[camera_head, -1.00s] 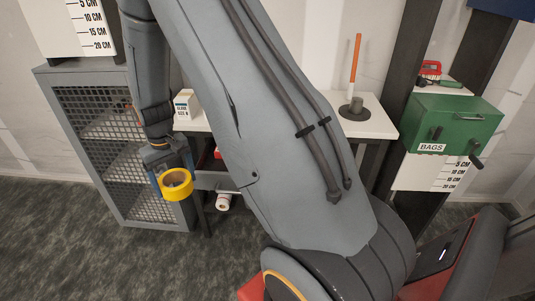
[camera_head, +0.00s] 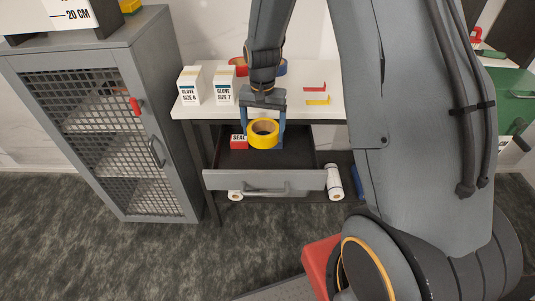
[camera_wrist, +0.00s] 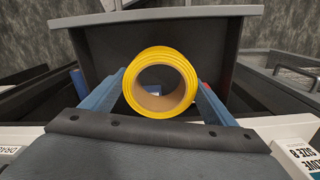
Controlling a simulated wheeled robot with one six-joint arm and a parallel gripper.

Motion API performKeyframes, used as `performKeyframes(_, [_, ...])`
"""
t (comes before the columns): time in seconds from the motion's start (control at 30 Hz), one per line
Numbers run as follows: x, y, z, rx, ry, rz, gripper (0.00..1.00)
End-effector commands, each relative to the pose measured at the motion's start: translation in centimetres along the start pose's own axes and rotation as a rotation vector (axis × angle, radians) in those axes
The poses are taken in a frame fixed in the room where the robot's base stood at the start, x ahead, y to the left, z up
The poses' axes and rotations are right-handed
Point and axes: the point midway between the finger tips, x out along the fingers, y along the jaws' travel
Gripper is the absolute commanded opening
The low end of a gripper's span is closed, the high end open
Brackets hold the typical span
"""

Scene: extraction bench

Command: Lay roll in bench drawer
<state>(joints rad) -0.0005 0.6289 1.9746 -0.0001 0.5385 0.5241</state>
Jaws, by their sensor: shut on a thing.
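A yellow tape roll (camera_head: 263,133) with a brown core is held between the two blue fingers of my gripper (camera_head: 263,128). In the wrist view the roll (camera_wrist: 160,82) sits between the fingers (camera_wrist: 160,95) with its hole facing the camera. The bench drawer (camera_head: 265,180) is pulled open, with a grey front and a dark inside. The roll hangs over the open drawer, towards its back; its exact height above the floor of the drawer is hard to tell. A red box marked SEAL (camera_head: 239,142) lies in the drawer, left of the roll.
Two white glove boxes (camera_head: 190,86) (camera_head: 225,86) stand at the bench top's left. A grey mesh cabinet (camera_head: 110,120) stands left. White rolls (camera_head: 333,182) lie below the drawer. The drawer's front right looks clear.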

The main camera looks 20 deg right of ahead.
Motion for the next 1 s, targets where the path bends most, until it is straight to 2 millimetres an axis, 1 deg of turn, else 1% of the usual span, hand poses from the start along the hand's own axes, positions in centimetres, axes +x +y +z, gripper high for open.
performKeyframes(0.03, [0.6, 0.1, 0.0, 0.101, 0.001, -0.001, 0.55])
performKeyframes(0.1, [0.9, 0.3, 0.2, 0.254, 0.001, -0.001, 0.55])
performKeyframes(0.3, [1.8, 0.6, 0.8, 0.649, 0.001, -0.001, 0.55])
performKeyframes(0.4, [2.0, 0.7, 1.0, 0.795, 0.001, -0.001, 0.55])
performKeyframes(0.5, [2.2, 0.8, 1.2, 0.894, 0.001, -0.001, 0.55])
performKeyframes(0.67, [2.8, 0.8, 1.4, 0.966, 0.0, 0.001, 0.55])
performKeyframes(0.9, [6.4, 0.8, 1.5, 0.97, -0.002, 0.003, 0.55])
performKeyframes(1.0, [7.5, 0.8, 1.5, 0.97, -0.001, 0.001, 0.55])
